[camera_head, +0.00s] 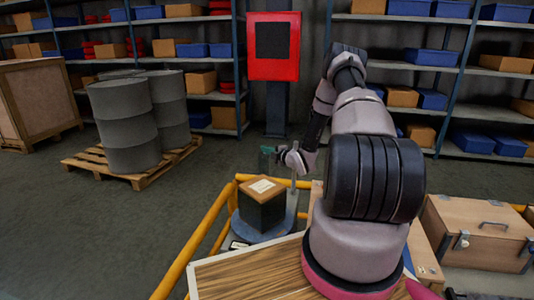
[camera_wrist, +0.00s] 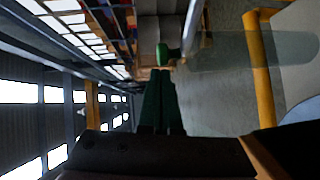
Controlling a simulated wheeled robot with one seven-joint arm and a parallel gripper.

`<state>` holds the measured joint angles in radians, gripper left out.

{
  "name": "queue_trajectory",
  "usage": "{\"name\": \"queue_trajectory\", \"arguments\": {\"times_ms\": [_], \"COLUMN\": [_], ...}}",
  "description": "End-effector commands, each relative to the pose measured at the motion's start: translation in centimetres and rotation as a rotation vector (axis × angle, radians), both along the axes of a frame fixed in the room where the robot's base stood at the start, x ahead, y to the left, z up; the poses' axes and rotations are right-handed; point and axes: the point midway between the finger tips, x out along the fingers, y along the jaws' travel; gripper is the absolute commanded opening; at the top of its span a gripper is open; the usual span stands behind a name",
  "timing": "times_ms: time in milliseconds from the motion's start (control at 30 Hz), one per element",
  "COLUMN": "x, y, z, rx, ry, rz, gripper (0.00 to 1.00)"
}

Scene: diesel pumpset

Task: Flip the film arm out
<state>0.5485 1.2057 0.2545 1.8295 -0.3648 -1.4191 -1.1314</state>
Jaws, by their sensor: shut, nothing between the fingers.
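In the wrist view, my gripper's two dark green fingers (camera_wrist: 160,72) are shut side by side with nothing between them. A green knob (camera_wrist: 162,53) shows just past the fingertips; I cannot tell whether they touch it. A translucent grey-green strip (camera_wrist: 250,52) extends right from near the knob, and it may be part of the film arm. In the head view, my gripper (camera_head: 268,157) is above and behind a box (camera_head: 262,208) on a round blue-grey turntable (camera_head: 240,228). The film arm is not clearly distinguishable there, and my arm hides part of that area.
Yellow rails (camera_head: 205,240) surround the turntable on the left and behind. A red panel (camera_head: 273,45) on a dark post stands behind. Grey drums (camera_head: 127,125) stand on a pallet at left. A wooden case (camera_head: 478,232) is at right. Open floor lies left of the rails.

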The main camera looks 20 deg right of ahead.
Motion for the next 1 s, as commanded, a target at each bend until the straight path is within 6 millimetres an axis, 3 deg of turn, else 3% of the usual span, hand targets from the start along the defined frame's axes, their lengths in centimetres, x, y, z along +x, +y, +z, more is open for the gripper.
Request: {"name": "queue_trajectory", "arguments": {"times_ms": [433,767,1000], "x": [0.4,4.9,5.4], "y": [0.0,-0.2,-0.4], "z": [-0.1,-0.1,-0.1], "rx": [0.000,-0.002,0.000], "ry": [0.000,0.000,0.001], "rz": [-0.013,-0.109,-0.111], "gripper": [0.00,0.00,0.00]}}
